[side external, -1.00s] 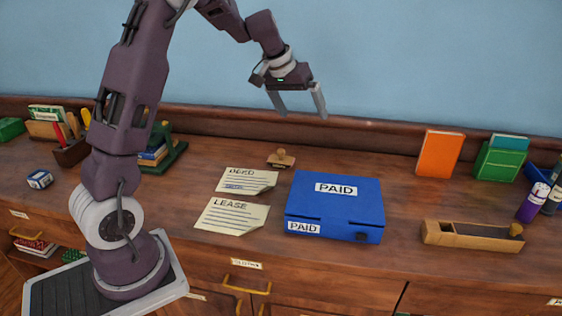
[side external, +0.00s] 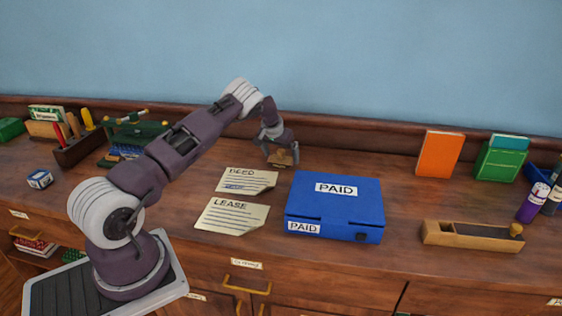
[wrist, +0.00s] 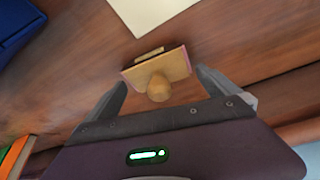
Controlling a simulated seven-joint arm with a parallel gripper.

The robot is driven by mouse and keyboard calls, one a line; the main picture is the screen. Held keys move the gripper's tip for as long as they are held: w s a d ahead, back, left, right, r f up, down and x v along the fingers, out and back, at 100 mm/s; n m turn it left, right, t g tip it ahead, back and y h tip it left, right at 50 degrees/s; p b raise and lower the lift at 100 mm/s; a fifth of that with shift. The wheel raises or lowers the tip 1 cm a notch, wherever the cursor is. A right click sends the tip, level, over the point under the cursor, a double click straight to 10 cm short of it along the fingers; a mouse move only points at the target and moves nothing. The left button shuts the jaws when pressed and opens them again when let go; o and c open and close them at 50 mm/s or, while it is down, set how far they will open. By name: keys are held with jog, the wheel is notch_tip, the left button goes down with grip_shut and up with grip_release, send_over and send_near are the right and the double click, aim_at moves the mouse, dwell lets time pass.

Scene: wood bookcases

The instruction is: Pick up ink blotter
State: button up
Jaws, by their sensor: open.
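The ink blotter (side external: 281,159), a small wooden block with a round knob, stands on the desk top behind the deed paper. My gripper (side external: 282,155) is low over it, with one finger on each side. In the wrist view, the blotter (wrist: 170,66) shows its knob pointing toward my palm, between and slightly beyond the open fingers of my gripper (wrist: 160,80). A gap shows on both sides of the knob. Whether either finger touches the block cannot be told.
The deed paper (side external: 247,181) and lease paper (side external: 231,216) lie in front. A blue PAID box (side external: 340,205) is to the right. The wooden back ledge (side external: 345,132) runs close behind the blotter.

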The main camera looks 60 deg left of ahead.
aim_at(281, 150)
jog(key=c, duration=1.2)
jog(key=shift+r, duration=0.25)
jog(key=shift+c, duration=0.2)
notch_tip(281, 150, up, 9)
jog(key=shift+f, duration=0.1)
jog(key=s+d+f+n, duration=0.1)
jog(key=s+d+f, duration=0.1)
jog(key=s, duration=1.8)
jog(key=shift+y, duration=0.3)
jog(key=shift+d+f, duration=0.15)
jog(key=shift+f, duration=1.35)
jog(key=shift+d+f, duration=0.1)
jog(key=shift+f, duration=1.4)
